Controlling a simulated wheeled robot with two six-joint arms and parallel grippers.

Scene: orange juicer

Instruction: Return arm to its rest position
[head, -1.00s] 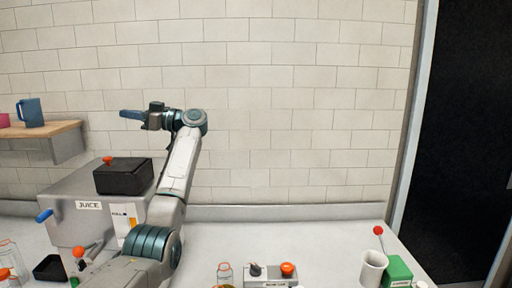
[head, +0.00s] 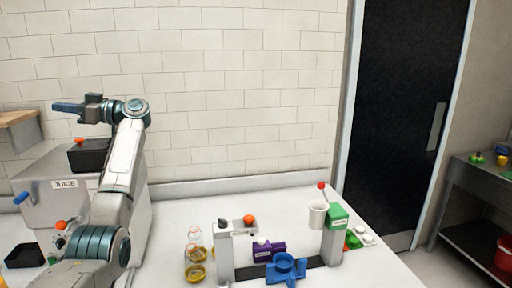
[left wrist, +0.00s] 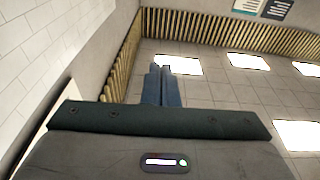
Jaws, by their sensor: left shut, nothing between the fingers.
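My left arm rises from the lower left in the head view. Its gripper (head: 67,107) is raised high, level with the wall tiles and above the juicer, pointing left. The blue fingers are shut with nothing between them. In the left wrist view the shut fingers (left wrist: 163,88) point up toward the ceiling and touch nothing. My right gripper is not in view.
The grey juicer labelled JUICE (head: 45,195) stands behind my left arm, with a black box (head: 90,155) on top. A white cup (head: 317,215), green box (head: 337,216), blue holder (head: 285,268) and glass jars (head: 195,272) stand on the counter. A dark door (head: 400,120) is at right.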

